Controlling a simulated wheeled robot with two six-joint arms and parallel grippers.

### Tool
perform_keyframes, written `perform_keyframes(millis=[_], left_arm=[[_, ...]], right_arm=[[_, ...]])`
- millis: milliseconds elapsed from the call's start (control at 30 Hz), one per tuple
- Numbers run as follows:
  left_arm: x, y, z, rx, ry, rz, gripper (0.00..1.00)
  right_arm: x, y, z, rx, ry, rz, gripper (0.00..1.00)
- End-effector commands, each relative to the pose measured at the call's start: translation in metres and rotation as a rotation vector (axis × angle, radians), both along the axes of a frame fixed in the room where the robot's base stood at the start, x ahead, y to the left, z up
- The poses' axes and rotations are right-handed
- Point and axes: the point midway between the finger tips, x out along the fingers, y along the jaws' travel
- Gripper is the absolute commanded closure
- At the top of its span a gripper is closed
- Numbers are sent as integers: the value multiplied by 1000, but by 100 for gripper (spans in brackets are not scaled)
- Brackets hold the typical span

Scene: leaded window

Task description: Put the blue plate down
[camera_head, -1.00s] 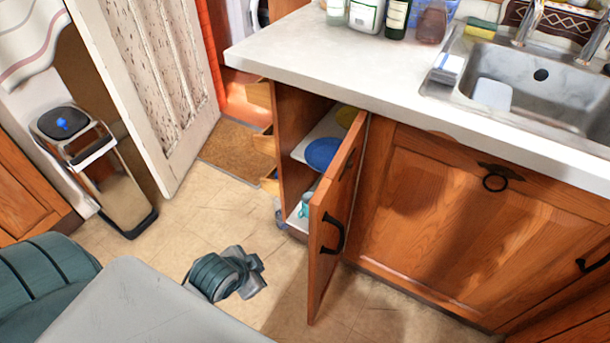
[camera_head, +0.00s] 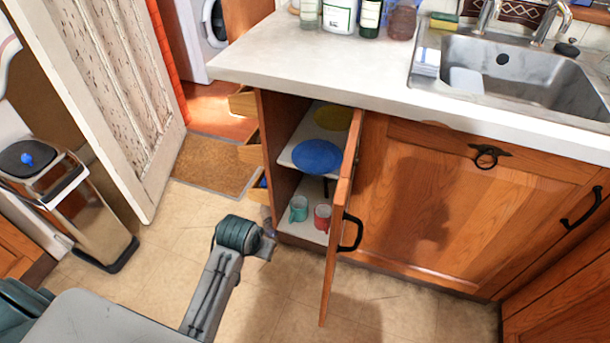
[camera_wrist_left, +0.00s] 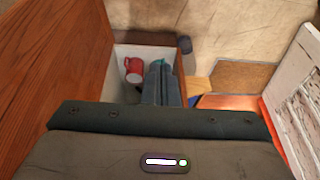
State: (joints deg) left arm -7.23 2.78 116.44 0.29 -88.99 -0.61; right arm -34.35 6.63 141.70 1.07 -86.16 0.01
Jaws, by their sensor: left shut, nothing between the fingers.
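The blue plate (camera_head: 317,157) lies on the upper shelf (camera_head: 290,150) of the open cupboard, in front of a yellow plate (camera_head: 333,117). No gripper touches the blue plate. My left gripper (camera_wrist_left: 163,68) is shut and empty. In the head view my left wrist (camera_head: 238,234) is low, left of the cupboard opening, below the level of the plate; the fingertips are hard to make out there. In the left wrist view the fingers point toward the lower compartment, overlapping part of the teal mug. The blue plate is not in the left wrist view. My right gripper is not in view.
The cupboard door (camera_head: 342,235) stands open, right of the opening. A teal mug (camera_head: 298,208) and a red mug (camera_head: 322,217) stand on the cupboard floor. Part-open drawers (camera_head: 250,153) are at the left. A bin (camera_head: 75,215) stands far left; floor between is clear.

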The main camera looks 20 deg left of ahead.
Motion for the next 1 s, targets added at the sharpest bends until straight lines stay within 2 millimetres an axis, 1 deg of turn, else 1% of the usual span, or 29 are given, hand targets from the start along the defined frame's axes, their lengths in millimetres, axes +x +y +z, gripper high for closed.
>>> perform_keyframes(millis=[33,67,100,167,200,267,300,400,500,633,700,767,867,967,1000], left_arm=[[23,-2,3,-5,-1,2,100],[36,-3,4,-7,2,4,100],[55,-5,7,-11,6,6,100],[84,-9,12,-18,13,7,100],[103,-12,16,-22,18,6,100],[130,-16,25,-27,26,5,100],[148,-19,32,-31,30,4,100],[184,-27,50,-39,44,-2,100],[211,-32,66,-42,51,-8,100],[230,-37,78,-45,60,-13,100],[234,-38,80,-46,63,-14,100],[236,-39,78,-45,64,-15,100],[238,-39,67,-45,66,-15,100],[243,-39,49,-45,67,-15,100],[246,-39,41,-45,67,-15,100]], right_arm=[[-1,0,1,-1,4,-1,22],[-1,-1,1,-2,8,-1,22],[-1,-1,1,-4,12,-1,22],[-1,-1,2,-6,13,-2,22],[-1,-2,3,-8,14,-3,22],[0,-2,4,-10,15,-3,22],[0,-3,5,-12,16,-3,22],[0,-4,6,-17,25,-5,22],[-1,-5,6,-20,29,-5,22],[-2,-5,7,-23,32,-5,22],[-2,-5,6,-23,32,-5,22],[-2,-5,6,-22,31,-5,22],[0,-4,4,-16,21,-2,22],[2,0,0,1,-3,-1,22],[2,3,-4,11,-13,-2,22]])
